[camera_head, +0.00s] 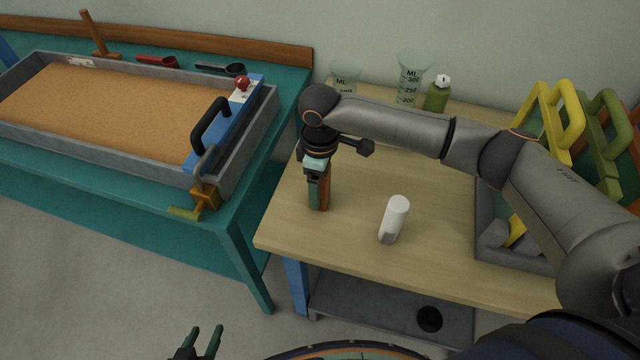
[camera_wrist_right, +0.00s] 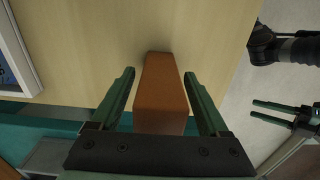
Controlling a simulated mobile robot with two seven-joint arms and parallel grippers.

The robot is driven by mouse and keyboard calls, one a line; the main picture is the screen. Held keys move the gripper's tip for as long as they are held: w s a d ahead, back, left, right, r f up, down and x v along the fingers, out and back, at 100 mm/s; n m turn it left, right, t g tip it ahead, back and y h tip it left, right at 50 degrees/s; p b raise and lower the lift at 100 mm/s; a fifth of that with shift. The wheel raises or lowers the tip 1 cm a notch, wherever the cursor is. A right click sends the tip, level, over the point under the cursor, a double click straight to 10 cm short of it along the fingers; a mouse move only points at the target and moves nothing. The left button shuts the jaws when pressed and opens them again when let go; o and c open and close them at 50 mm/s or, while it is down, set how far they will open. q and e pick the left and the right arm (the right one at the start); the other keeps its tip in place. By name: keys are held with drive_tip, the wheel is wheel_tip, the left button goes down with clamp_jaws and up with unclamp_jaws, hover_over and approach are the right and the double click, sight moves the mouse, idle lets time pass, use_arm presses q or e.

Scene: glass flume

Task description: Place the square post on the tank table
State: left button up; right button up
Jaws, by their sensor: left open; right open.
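The square post (camera_head: 325,194), a brown-orange block, stands upright on the wooden table (camera_head: 290,225) near its left edge. My right gripper (camera_head: 318,203) points down over it, partly hiding it. In the right wrist view the post (camera_wrist_right: 161,95) lies between the open green fingers of my right gripper (camera_wrist_right: 158,75), with a gap on both sides. The teal table (camera_head: 228,217), apparently the tank table, stands to the left and bears a grey sand-filled tank (camera_head: 262,118). My left gripper (camera_head: 206,329) is open and empty at the bottom, low over the floor; it also shows in the wrist view (camera_wrist_right: 270,110).
Measuring beakers (camera_head: 411,78) and a green bottle (camera_head: 437,96) are behind my right arm. A grey bin (camera_head: 490,240) is at right. A brass clamp (camera_head: 205,195) sits at the tank's near corner. A floor gap separates the tables.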

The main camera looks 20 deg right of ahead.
wheel_tip(320, 180, up, 12)
drive_tip(key=shift+p, duration=0.4)
drive_tip(key=shift+s+f, duration=0.1)
idle(0.3)
